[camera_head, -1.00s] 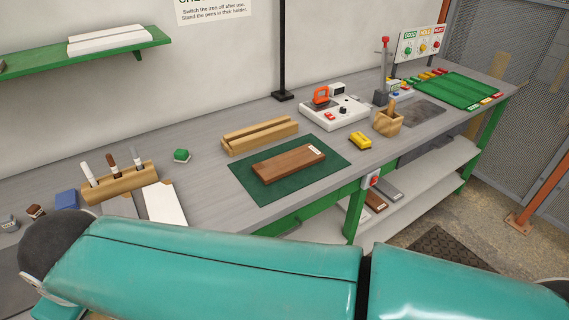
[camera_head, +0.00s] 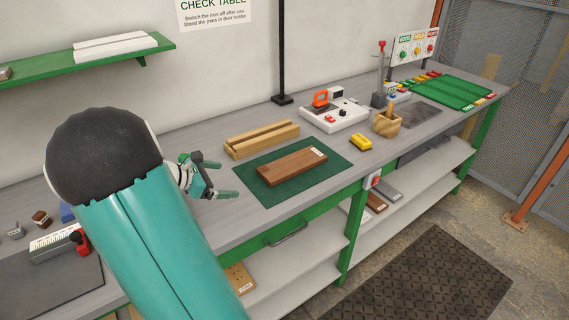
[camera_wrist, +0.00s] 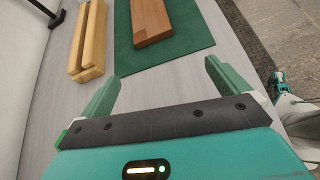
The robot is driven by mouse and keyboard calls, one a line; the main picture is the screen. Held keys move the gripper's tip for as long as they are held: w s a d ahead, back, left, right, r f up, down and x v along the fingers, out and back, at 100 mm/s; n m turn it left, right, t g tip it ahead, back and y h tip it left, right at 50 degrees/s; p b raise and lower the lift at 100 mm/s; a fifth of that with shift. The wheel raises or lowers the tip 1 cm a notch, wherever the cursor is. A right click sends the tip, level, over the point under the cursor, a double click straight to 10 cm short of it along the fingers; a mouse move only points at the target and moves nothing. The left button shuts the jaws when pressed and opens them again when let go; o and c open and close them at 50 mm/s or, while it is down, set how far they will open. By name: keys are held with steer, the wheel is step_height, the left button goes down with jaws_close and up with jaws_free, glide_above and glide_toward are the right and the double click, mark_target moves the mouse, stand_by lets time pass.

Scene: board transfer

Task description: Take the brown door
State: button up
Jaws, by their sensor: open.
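The brown door (camera_head: 292,167) is a flat brown wooden board with a small white label at its far right end. It lies flat on a dark green mat (camera_head: 252,193) on the bench. In the wrist view the door (camera_wrist: 150,20) shows at the top, partly cut off by the frame edge. My gripper (camera_head: 212,176) is open and empty, left of the mat and apart from the door. In the wrist view its two green fingers (camera_wrist: 160,85) are spread with bare grey bench between them.
A grooved light wooden block (camera_head: 261,139) stands behind the mat. A yellow block (camera_head: 360,142), a wooden holder (camera_head: 387,121) and a white device with an orange part (camera_head: 334,114) stand to the right. A green tray (camera_head: 453,91) lies at the far right end.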

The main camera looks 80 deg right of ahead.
steer(key=n+g+h, duration=0.1)
steer(key=n+g, duration=0.1)
glide_toward(274, 171)
steer(key=x, duration=0.2)
steer(key=shift+s+d+f, duration=0.1)
steer(key=shift+s+d, duration=0.05)
steer(key=shift+s, duration=0.3)
steer(key=shift+t, duration=0.3)
steer(key=shift+x, duration=2.7)
steer(key=shift+w+d, duration=0.1)
steer(key=shift+w, duration=0.05)
steer(key=shift+c, duration=0.4)
steer(key=c, duration=1)
